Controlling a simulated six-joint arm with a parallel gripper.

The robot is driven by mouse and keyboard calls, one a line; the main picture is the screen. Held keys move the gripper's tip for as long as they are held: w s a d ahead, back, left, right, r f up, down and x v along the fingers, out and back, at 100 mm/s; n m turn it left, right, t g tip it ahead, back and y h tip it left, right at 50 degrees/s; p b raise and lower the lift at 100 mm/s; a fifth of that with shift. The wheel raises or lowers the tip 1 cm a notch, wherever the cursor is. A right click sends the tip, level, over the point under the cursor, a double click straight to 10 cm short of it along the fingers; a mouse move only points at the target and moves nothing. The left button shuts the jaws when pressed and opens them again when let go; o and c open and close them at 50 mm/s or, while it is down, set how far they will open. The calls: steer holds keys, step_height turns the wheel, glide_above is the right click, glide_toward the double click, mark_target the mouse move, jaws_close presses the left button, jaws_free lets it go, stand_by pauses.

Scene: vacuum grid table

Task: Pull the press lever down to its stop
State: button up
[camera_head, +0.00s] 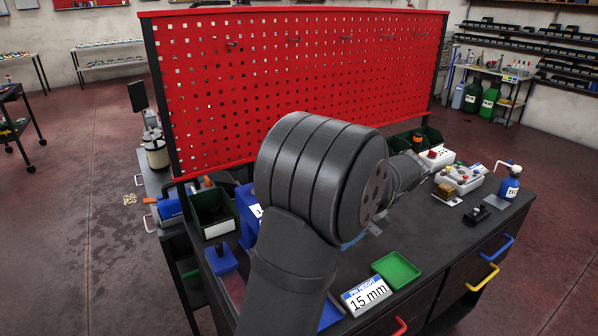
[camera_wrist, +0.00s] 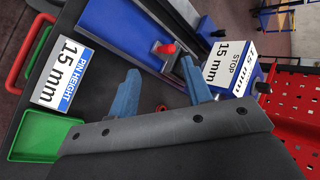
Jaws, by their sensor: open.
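In the wrist view my gripper (camera_wrist: 160,66) has two blue fingers spread apart, with nothing seen held between them. A red knob (camera_wrist: 165,48) shows just beyond the fingertips, by a grey metal strip. It may belong to the press lever, but I cannot tell. A blue block (camera_wrist: 248,78) with a white "STOP 15 mm" label stands to the right of the fingers. In the head view my arm hides most of the press area. A blue body (camera_head: 246,214) shows partly left of the arm.
A "PIN HEIGHT 15 mm" card (camera_head: 366,295) and a green tray (camera_head: 396,270) lie at the bench front. A red pegboard (camera_head: 300,85) rises behind.

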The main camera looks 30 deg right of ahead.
steer(key=w+a+r+n+g+h, duration=0.15)
steer(key=w+r+n+h, duration=0.45)
steer(key=r, duration=0.7)
steer(key=w+a+r+n+g+h, duration=0.1)
steer(key=w+a+r+n+h, duration=0.15)
steer(key=w+r+n, duration=0.85)
steer(key=f+m, duration=0.1)
steer(key=f, duration=0.3)
steer(key=s+d+f+m, duration=0.1)
steer(key=f, duration=0.4)
steer(key=s+d+f+m+h, duration=0.1)
steer(key=f, duration=0.4)
steer(key=shift+s+d+f, duration=0.1)
steer(key=shift+s+d, duration=0.05)
steer(key=shift+s, duration=0.05)
jaws_close()
